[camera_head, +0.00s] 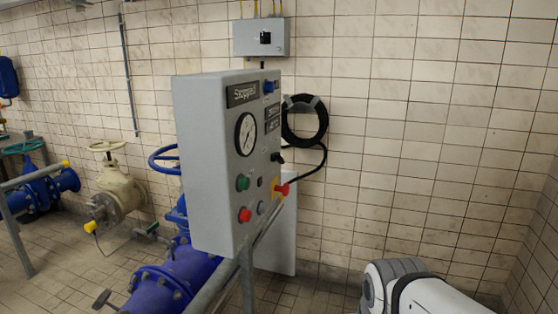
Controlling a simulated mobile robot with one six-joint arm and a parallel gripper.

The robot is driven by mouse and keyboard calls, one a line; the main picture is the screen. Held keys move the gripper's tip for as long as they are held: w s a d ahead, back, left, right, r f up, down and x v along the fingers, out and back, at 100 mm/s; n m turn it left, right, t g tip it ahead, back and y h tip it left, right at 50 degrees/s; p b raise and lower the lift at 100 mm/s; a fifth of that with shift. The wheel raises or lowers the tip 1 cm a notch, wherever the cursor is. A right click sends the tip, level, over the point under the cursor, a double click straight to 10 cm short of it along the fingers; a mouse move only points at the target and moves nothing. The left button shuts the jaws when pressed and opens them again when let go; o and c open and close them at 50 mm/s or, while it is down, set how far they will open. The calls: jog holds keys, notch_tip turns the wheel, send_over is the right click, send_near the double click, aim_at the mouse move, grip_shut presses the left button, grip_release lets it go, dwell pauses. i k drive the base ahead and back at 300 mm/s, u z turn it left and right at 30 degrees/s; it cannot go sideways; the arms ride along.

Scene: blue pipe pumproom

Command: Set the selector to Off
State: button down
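A grey control box (208,165) stands in the middle of the view, its front panel turned to the right and seen at a slant. A small black knob (277,157) sticks out at the right of the panel, below two dark displays; it looks like the selector. Its setting and any Off label are too small to read. My gripper is not in view; only a white and grey part of my arm shows at the bottom right, well apart from the box.
The panel also carries a gauge (245,134), a green button (243,183), a red button (245,215), a red mushroom button (281,188) and a blue fitting (268,87). Blue pipes (175,280) and a railing lie left and below. A black hose coil (304,120) hangs behind.

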aim_at(276, 156)
jog(key=z, duration=0.3)
jog(key=k, duration=0.9)
jog(key=z, duration=0.15)
jog(key=i, duration=1.6)
jog(key=u, duration=0.35)
jog(key=k, duration=0.35)
jog(key=u, duration=0.3)
jog(key=i, duration=0.4)
jog(key=z, duration=0.2)
